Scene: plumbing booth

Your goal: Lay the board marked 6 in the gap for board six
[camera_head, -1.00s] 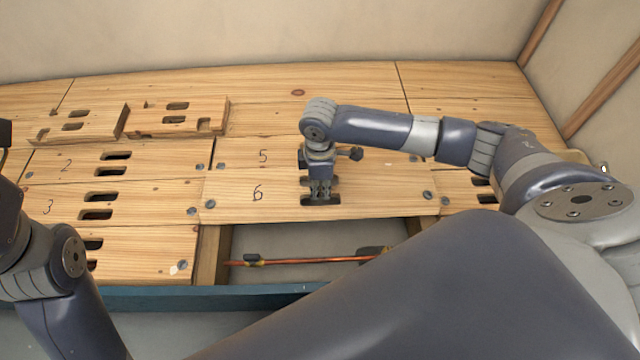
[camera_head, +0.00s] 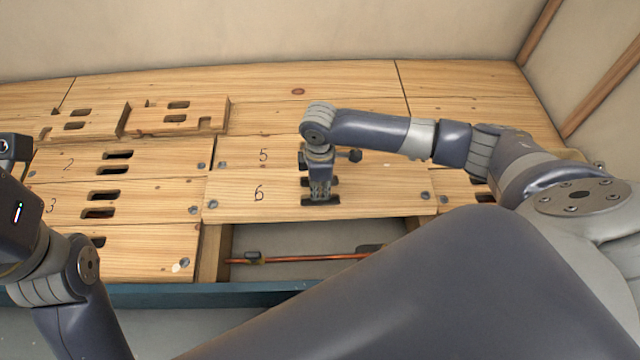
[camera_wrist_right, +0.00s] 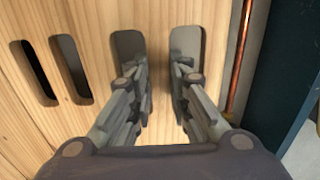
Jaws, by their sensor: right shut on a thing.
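The board marked 6 (camera_head: 235,195) is a pale wooden plank with screws near its ends. It lies beside board 3 (camera_head: 150,197) and in front of board 5 (camera_head: 240,153). Whether it is flush with them I cannot tell. My right gripper (camera_head: 321,199) is above its middle, shut on it. In the right wrist view the fingers (camera_wrist_right: 160,95) reach into two neighbouring slots and hold the wood (camera_wrist_right: 159,50) between them. The left arm comes in at the left edge; its fingertips do not show.
In front of board 6 is an open gap with a copper pipe (camera_head: 310,259) and a wooden joist (camera_head: 213,255). A blue beam (camera_head: 240,295) runs along the front. Two loose slotted boards (camera_head: 85,127) (camera_head: 150,122) lie on the boards at the back left.

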